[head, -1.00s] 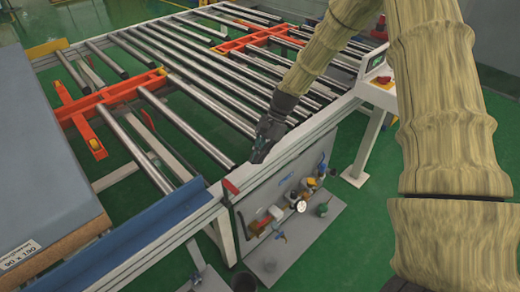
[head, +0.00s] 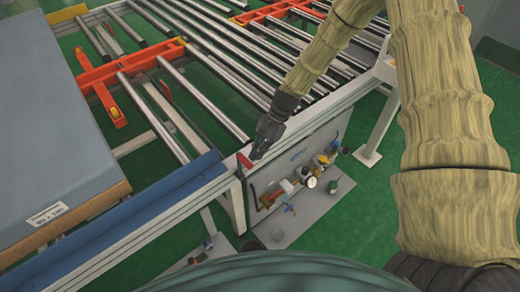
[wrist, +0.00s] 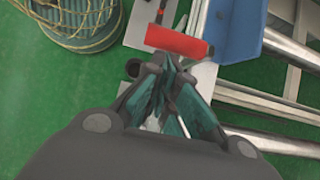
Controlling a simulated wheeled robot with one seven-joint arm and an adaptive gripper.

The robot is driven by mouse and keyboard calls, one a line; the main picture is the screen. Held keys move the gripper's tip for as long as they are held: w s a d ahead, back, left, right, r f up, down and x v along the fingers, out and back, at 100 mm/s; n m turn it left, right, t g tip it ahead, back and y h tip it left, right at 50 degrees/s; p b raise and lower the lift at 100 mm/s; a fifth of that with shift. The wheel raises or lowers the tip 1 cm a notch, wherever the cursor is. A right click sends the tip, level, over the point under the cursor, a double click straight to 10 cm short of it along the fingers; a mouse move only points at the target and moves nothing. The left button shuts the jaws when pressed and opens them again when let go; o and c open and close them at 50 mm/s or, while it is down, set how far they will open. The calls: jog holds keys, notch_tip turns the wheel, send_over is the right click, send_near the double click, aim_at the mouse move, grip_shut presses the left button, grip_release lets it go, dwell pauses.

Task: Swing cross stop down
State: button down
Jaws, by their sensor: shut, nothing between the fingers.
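A small red bar (head: 243,160) sits at the near corner of the conveyor frame, beside the end of the blue rail (head: 150,210). It looks like the handle of the cross stop. The red bar (wrist: 177,41) also shows in the wrist view, just beyond the fingertips. The blue rail (wrist: 236,25) is to its right there. My gripper (head: 258,153) is just right of the red bar, above the frame edge. In the wrist view my gripper (wrist: 172,65) has its fingers together and empty. I cannot tell whether the fingertips touch the bar.
A thick mattress (head: 55,120) lies at the left. Steel rollers (head: 215,95) and orange-red crossbars (head: 100,80) fill the conveyor behind. A panel with gauges and valves (head: 300,170) is below the frame edge.

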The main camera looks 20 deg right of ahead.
jog(key=shift+a, duration=0.1)
dwell(0.3)
jog(key=shift+s+a+r+h, duration=0.15)
jog(key=shift+a+h, duration=0.1)
jog(key=shift+h, duration=0.05)
